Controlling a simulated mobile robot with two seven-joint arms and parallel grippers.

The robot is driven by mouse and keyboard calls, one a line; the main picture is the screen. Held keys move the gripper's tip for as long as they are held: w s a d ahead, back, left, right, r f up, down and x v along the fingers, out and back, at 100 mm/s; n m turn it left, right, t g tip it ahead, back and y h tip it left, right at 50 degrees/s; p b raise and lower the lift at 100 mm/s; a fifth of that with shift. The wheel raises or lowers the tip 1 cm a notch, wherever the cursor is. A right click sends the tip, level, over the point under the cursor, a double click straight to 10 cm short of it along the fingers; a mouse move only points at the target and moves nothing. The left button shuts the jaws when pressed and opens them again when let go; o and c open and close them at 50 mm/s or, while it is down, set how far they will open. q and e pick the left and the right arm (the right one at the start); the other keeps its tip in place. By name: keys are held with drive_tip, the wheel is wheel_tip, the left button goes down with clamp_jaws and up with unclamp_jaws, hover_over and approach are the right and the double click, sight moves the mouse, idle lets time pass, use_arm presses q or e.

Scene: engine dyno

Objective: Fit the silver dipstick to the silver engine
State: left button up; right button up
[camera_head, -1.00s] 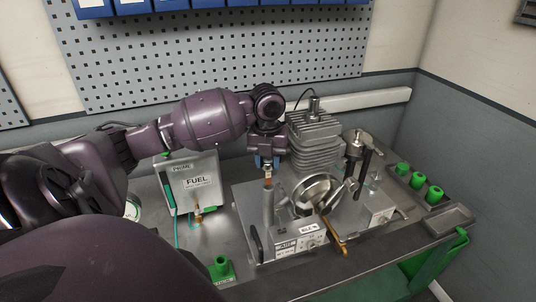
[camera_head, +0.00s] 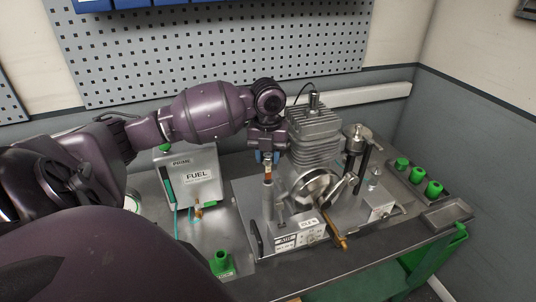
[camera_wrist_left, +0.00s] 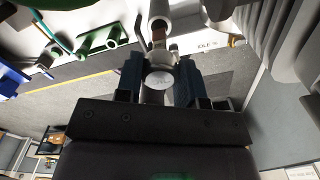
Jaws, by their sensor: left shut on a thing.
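The silver engine (camera_head: 315,135) with its finned cylinder stands on a metal base plate on the bench. An upright silver tube (camera_head: 268,203) rises from that plate in front of my left gripper (camera_head: 267,157). The gripper points down, shut on the silver dipstick (camera_head: 267,163), right above the tube. In the left wrist view the dipstick's round silver cap (camera_wrist_left: 158,79) sits between the blue fingers. A short brown section (camera_wrist_left: 158,38) shows between cap and tube mouth (camera_wrist_left: 159,12). The lower end of the dipstick is hidden, seemingly in the tube. My right gripper is out of view.
A grey fuel box (camera_head: 192,178) stands left of the engine. A flywheel (camera_head: 316,188) and a brass-coloured handle (camera_head: 340,241) are close to the tube's right. Green caps (camera_head: 433,189) sit in a tray at right; a green holder (camera_head: 221,262) stands at front.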

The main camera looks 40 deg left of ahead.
sight(268, 165)
use_arm(q)
drive_tip(key=shift+f, duration=0.15)
drive_tip(key=shift+f, duration=0.35)
drive_tip(key=shift+f, duration=0.65)
idle(0.5)
drive_tip(key=shift+f, duration=0.25)
drive_tip(key=shift+s+f, duration=0.1)
drive_tip(key=shift+f, duration=0.1)
drive_tip(key=o, duration=1.5)
drive_tip(key=shift+s+d+f, duration=0.1)
drive_tip(key=shift+r, duration=3.7)
